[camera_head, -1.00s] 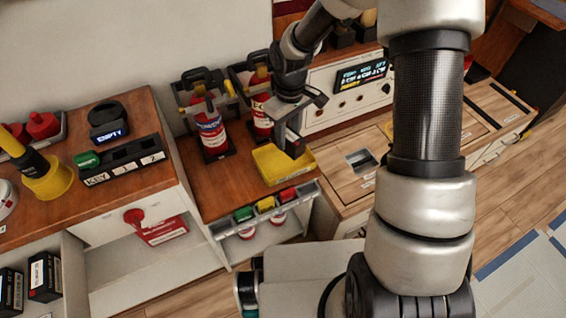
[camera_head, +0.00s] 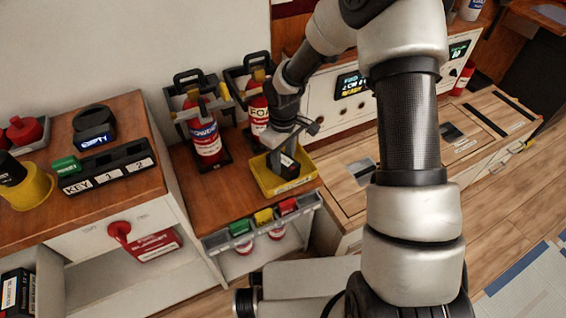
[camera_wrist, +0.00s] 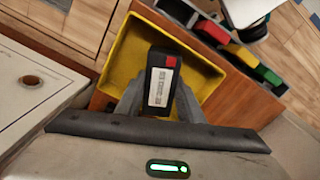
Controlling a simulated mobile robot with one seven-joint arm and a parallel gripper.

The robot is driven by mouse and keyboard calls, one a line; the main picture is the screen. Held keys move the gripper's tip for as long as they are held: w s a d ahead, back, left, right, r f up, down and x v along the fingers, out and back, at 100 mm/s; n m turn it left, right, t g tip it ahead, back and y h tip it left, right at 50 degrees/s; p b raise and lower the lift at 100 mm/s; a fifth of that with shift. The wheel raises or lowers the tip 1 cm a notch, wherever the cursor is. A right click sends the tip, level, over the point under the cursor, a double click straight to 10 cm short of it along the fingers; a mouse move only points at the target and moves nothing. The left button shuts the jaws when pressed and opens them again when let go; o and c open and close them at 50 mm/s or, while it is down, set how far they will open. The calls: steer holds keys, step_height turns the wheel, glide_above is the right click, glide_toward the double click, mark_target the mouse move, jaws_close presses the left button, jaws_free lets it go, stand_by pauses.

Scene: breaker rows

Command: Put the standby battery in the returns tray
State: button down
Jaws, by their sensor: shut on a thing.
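The returns tray appears to be the shallow yellow tray (camera_head: 264,183) on the wooden counter; it also fills the middle of the wrist view (camera_wrist: 124,52). My gripper (camera_head: 288,158) reaches down over this tray. It is shut on a black battery (camera_wrist: 163,82) with a white label and a red corner, which shows between my two fingers in the wrist view. In the head view the dark battery (camera_head: 289,170) is within the tray's outline. I cannot tell whether it touches the tray floor. The label is too small to read.
Fire extinguishers (camera_head: 205,137) stand behind the tray on the left. A grey rack (camera_head: 240,239) with green, yellow and red blocks runs along the counter's front edge.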

steer(key=c, duration=1.2)
jaws_free()
steer(key=shift+f, duration=0.2)
